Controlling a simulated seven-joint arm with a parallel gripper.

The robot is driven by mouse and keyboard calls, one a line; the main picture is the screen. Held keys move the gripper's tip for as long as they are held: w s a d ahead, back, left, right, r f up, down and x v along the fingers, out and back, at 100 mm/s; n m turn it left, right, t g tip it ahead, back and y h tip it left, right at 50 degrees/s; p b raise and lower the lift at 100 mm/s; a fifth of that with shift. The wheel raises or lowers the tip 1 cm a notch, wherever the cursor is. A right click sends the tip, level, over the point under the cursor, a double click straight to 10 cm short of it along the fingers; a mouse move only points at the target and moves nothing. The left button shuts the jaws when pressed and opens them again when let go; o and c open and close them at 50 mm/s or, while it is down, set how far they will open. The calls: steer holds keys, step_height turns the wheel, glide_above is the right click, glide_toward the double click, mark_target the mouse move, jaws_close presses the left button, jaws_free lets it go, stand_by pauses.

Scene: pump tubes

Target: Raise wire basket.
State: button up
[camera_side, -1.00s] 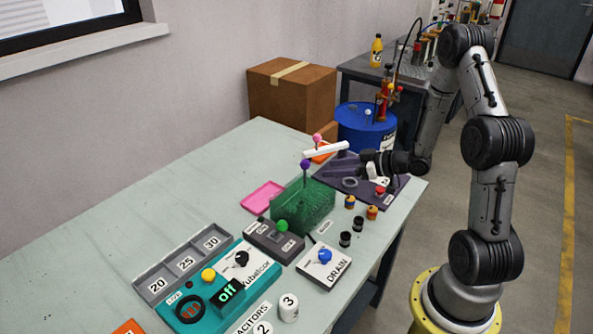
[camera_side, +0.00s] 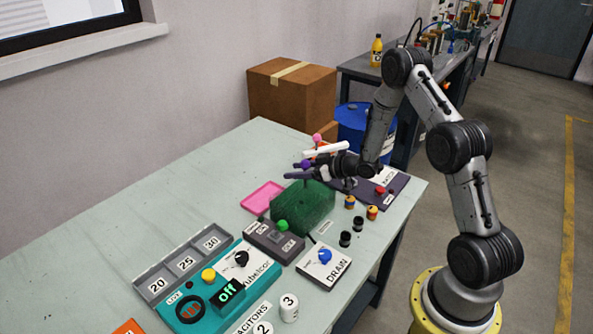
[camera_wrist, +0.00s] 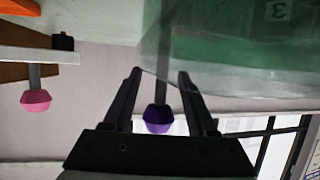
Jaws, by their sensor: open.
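The green wire basket (camera_side: 300,208) sits on the table near its far right part. A purple knob (camera_side: 305,165) tops the thin upright stem above it. My gripper (camera_side: 293,169) is level with the knob, its fingers reaching to either side of it. In the wrist view, the purple knob (camera_wrist: 158,119) and its stem show between the two spread fingers (camera_wrist: 159,74). I see a gap on each side of the stem. The green basket (camera_wrist: 240,50) fills the upper right of that view, blurred.
A pink knob (camera_side: 317,138) and a white bar (camera_side: 325,149) stand close behind my gripper. A pink tray (camera_side: 262,197) lies left of the basket. The grey switch box (camera_side: 273,237) and the drain box (camera_side: 324,263) are in front.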

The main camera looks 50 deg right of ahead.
steer(key=shift+w, duration=0.2)
jaws_close()
steer(key=shift+r, duration=0.15)
stand_by(1.2)
